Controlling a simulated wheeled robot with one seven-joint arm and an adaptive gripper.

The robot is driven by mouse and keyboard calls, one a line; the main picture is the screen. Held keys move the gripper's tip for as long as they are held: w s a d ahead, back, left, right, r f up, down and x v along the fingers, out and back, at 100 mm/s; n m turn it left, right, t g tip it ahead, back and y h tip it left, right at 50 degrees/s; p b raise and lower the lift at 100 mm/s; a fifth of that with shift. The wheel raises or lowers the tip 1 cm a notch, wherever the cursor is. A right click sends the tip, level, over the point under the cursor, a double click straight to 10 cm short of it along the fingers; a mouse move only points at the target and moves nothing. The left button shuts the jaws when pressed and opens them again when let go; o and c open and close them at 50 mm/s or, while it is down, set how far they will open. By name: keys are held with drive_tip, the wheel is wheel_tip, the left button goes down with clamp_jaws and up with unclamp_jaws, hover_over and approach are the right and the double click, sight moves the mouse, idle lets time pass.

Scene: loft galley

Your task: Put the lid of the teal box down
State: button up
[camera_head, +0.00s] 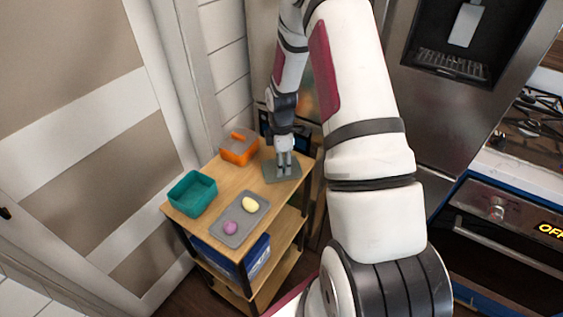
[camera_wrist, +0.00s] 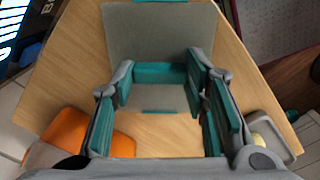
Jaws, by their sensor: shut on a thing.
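The teal box (camera_head: 193,194) stands open and without its lid at the left of the small wooden cart. Its lid seems to be the flat grey plate (camera_head: 272,174) under my gripper (camera_head: 284,161), at the cart's far right corner. In the wrist view the lid (camera_wrist: 155,35) is level, with a teal bar-shaped handle (camera_wrist: 162,72) between the fingertips of my gripper (camera_wrist: 161,77). My gripper is shut on this handle. The lid is on or very close to the cart top; I cannot tell whether it touches.
An orange box (camera_head: 240,150) with an orange handle stands left of the lid. A grey tray (camera_head: 235,237) holds a yellow item (camera_head: 250,205) and a purple item (camera_head: 231,228). The cart top (camera_head: 217,171) is bare between the teal and orange boxes. A dark-screened device stands behind the lid.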

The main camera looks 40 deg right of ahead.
drive_tip(key=o, duration=1)
drive_tip(key=shift+f, duration=0.1)
drive_tip(key=s+a+r+m, duration=0.1)
drive_tip(key=a+r, duration=0.1)
drive_tip(key=r, duration=0.9)
drive_tip(key=s+a+r+m, duration=0.1)
drive_tip(key=a+r, duration=0.2)
drive_tip(key=r, duration=0.8)
drive_tip(key=s+a+r+m+t+h, duration=0.1)
drive_tip(key=s+a+r+m+t, duration=0.2)
drive_tip(key=s+a+r+m, duration=0.65)
drive_tip(key=s+a+r, duration=0.1)
drive_tip(key=s, duration=0.3)
drive_tip(key=s+a+r+m+t, duration=0.1)
drive_tip(key=s+a+r, duration=0.1)
drive_tip(key=s, duration=0.1)
drive_tip(key=s+a+r+t+y, duration=0.1)
drive_tip(key=s+a, duration=0.1)
drive_tip(key=s, duration=0.2)
drive_tip(key=shift+s+a+r+m, duration=0.1)
drive_tip(key=shift+s+r+m, duration=0.15)
drive_tip(key=shift+s+r, duration=0.1)
